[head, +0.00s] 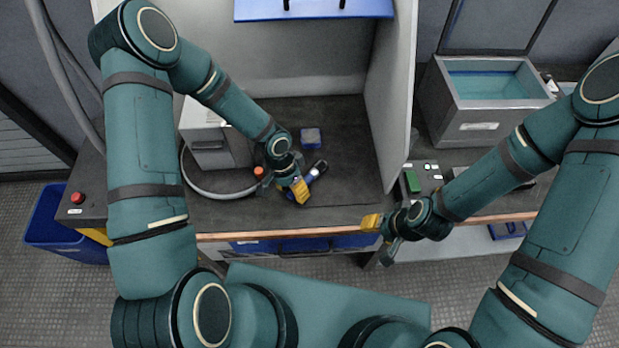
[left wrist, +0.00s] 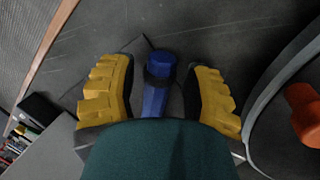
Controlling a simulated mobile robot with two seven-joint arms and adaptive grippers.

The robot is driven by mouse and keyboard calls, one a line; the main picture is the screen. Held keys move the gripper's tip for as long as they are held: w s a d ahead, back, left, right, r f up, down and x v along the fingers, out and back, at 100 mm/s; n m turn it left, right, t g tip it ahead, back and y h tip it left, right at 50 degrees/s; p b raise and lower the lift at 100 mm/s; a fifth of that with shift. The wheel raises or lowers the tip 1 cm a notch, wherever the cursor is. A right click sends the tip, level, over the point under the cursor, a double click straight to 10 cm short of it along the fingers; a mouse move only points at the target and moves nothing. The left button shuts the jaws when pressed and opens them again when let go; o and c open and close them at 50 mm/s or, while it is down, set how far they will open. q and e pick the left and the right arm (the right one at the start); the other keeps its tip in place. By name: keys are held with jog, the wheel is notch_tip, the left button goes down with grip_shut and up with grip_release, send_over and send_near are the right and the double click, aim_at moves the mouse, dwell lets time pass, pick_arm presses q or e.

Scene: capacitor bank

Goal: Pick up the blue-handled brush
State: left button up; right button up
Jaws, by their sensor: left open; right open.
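The blue-handled brush (head: 313,175) lies on the dark bench top, partly hidden by my left gripper (head: 288,187) in the head view. In the left wrist view its blue handle (left wrist: 157,97), with a dark band near the end, lies between the two yellow fingertips of the left gripper (left wrist: 162,92). A gap shows on each side of the handle. The left gripper is open and not closed on it. The brush's other end is hidden. My right gripper (head: 379,238) is open and empty, near the bench's front edge.
A white partition (head: 388,90) rises at right. Beyond it are a metal bath (head: 480,118) and a green board (head: 412,181).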

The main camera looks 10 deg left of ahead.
pick_arm(q)
jog(key=shift+f, duration=0.35)
grip_shut()
